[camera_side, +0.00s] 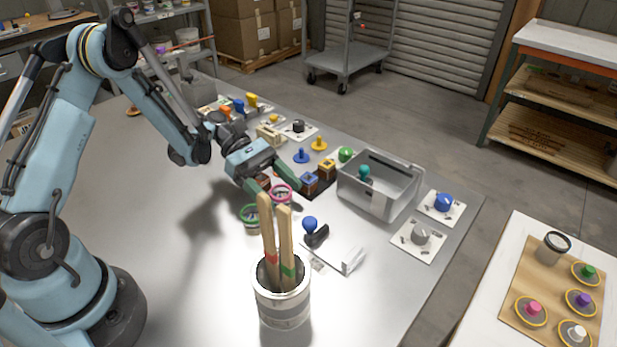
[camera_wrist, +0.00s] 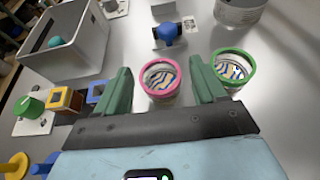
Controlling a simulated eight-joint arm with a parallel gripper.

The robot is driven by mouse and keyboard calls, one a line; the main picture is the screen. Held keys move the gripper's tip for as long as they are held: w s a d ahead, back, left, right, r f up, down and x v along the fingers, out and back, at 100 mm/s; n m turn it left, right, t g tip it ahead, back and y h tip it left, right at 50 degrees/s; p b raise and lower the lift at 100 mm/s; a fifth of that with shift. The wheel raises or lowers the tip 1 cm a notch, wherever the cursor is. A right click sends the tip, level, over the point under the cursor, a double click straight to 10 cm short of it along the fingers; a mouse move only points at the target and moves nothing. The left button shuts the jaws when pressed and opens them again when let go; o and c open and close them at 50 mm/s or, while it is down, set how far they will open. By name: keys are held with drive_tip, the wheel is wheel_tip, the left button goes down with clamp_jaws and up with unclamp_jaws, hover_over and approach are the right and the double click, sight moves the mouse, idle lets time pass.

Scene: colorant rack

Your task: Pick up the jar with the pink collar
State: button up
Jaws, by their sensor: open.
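My gripper (camera_wrist: 163,86) is open, with one green finger to each side of this jar in the wrist view. The gripper (camera_side: 272,180) points down toward the jar in the side view. No contact shows, and I cannot tell how far down around the jar the fingers reach. A jar with a green collar (camera_wrist: 233,70) stands beside it, just outside the right finger in the wrist view.
A can with wooden sticks (camera_side: 283,300) stands in front. A grey bin (camera_side: 395,200) holding a teal knob is to the right. A blue-knobbed stamp (camera_side: 312,230) and white cards (camera_side: 345,257) lie nearby. Small blocks (camera_side: 309,184) and knobs are behind. The front left table is clear.

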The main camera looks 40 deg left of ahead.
sight(287, 199)
drive_tip(key=shift+x, duration=1.7)
drive_tip(key=shift+f, duration=0.1)
drive_tip(key=c, duration=1.1)
drive_tip(key=shift+o, duration=0.2)
drive_tip(key=shift+a+r, duration=0.1)
drive_tip(key=shift+r, duration=0.15)
